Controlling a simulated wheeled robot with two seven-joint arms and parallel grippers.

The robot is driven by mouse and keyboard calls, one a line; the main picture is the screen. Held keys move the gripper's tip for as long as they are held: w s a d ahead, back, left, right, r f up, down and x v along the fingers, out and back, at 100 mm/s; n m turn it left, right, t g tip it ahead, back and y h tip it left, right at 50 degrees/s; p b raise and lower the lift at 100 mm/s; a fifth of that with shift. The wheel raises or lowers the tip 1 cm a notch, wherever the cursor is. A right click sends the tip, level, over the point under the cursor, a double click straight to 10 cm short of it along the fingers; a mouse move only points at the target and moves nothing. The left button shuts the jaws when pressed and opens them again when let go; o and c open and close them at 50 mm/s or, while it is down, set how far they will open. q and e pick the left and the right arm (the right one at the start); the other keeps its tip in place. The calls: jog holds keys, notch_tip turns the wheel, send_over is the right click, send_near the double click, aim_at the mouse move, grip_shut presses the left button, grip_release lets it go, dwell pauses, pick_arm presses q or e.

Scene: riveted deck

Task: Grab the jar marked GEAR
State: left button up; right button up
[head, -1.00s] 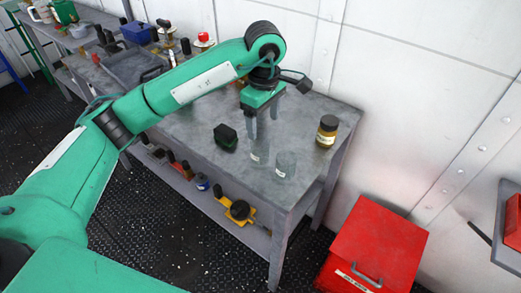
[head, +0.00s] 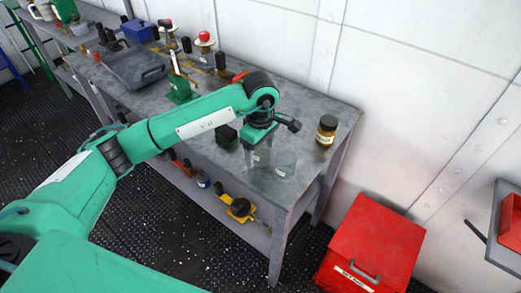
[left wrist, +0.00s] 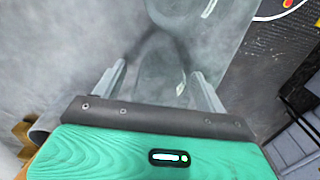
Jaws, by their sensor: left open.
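Two clear glass jars with small white labels stand near the front right of the grey bench; I cannot read either label. My left gripper (head: 258,153) points down at the left clear jar (head: 259,163), open, its fingers hiding part of the glass. In the left wrist view, the open left gripper (left wrist: 159,78) has that clear jar (left wrist: 163,82) between its fingers, not visibly gripped. The other clear jar (head: 285,164) stands just to the right; it also shows at the top of the left wrist view (left wrist: 190,14). My right gripper is out of view.
A dark-lidded amber jar (head: 326,130) stands behind on the right of the bench (head: 305,120). A dark green block (head: 225,136) sits left of the gripper. A grey tray (head: 135,67) and several tools lie further left. A red box (head: 370,245) stands on the floor.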

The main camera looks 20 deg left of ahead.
pick_arm(q)
jog(key=c, duration=1.1)
